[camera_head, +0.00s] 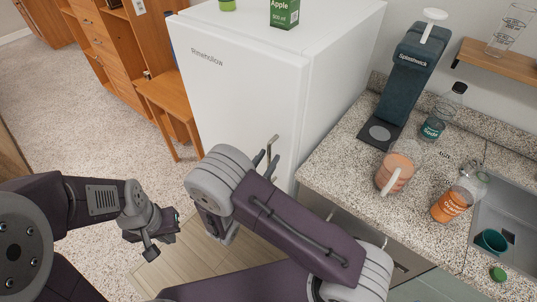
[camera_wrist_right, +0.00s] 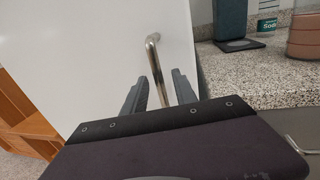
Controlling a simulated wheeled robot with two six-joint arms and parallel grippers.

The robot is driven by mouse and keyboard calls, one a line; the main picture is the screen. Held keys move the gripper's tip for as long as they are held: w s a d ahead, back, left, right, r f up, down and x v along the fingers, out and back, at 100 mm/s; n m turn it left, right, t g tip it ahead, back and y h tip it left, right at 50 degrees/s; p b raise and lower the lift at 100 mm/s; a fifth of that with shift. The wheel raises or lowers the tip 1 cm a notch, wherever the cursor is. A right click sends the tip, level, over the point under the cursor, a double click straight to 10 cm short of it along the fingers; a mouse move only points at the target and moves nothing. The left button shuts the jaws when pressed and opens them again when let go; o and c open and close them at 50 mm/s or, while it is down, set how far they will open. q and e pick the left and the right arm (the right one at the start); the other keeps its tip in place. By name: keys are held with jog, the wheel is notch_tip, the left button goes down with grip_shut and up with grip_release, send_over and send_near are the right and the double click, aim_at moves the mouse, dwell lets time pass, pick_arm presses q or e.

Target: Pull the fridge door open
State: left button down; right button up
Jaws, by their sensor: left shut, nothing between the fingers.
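The white fridge (camera_head: 335,50) stands upright in the middle of the head view, and its door (camera_head: 225,85) looks closed. A metal bar handle (camera_head: 272,143) is on the door near its right edge; it also shows in the right wrist view (camera_wrist_right: 153,55). My right gripper (camera_head: 266,160) is at the handle, its fingers open. In the right wrist view the handle runs between the two fingers (camera_wrist_right: 160,88), with gaps showing on both sides. My left gripper (camera_head: 155,234) is shut and empty, low over the floor, left of the fridge and away from it.
A granite counter (camera_head: 340,150) adjoins the fridge on the right, bearing a dark drink machine (camera_head: 405,75), a pitcher (camera_head: 395,172) and bottles (camera_head: 455,198). A green carton (camera_head: 285,14) stands on the fridge. A wooden desk (camera_head: 170,100) is to its left. Open floor lies front left.

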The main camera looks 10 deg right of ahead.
jog(key=shift+w+d, duration=0.45)
jog(key=shift+w, duration=0.25)
jog(key=shift+s, duration=0.1)
jog(key=shift+c, duration=0.3)
grip_shut()
dwell(0.6)
